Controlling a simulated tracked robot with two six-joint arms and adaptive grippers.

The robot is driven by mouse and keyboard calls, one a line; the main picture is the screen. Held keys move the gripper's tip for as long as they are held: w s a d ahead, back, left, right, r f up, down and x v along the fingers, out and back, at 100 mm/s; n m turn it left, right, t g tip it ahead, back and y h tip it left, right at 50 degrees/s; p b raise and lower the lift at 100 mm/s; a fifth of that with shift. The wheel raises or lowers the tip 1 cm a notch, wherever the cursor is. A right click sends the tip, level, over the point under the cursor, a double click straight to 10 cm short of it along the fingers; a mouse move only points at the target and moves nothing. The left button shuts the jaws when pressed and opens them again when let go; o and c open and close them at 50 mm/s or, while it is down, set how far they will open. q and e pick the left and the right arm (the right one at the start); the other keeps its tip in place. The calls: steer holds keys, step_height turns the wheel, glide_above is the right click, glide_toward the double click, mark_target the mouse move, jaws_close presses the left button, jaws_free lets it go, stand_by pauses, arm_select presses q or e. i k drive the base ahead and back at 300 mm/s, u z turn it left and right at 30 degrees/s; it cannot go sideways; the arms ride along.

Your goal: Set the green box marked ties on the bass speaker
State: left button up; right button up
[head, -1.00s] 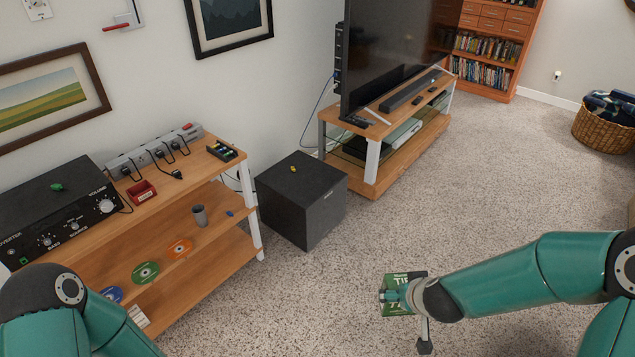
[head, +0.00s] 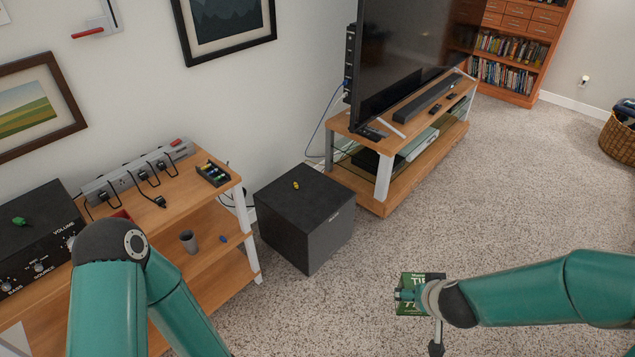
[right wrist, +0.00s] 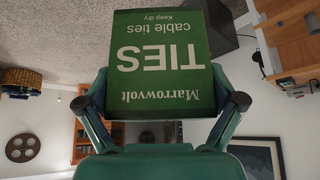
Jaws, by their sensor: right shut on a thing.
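The green box marked ties (head: 431,279) is in my right gripper (head: 408,294), which is shut on it, above the carpet to the right of the speaker. In the right wrist view the box (right wrist: 160,62) fills the upper middle, its lettering upside down, between the two fingers. The bass speaker (head: 327,238) is a black cube on the carpet between the two stands. A small yellow thing (head: 296,185) lies on its top; the rest of the top is bare. Only links of my left arm show in the head view; its gripper is out of view.
A wooden stand (head: 205,212) with a power strip (head: 135,172), a battery tray (head: 213,173) and a grey cup (head: 188,241) is left of the speaker. The TV stand (head: 385,190) is behind it to the right. The carpet (head: 500,200) at right is open.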

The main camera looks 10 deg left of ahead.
mark_target(311, 212)
steer(key=u, duration=0.2)
steer(key=i, duration=1.5)
steer(key=u, duration=0.65)
steer(key=i, duration=0.75)
steer(key=u, duration=0.2)
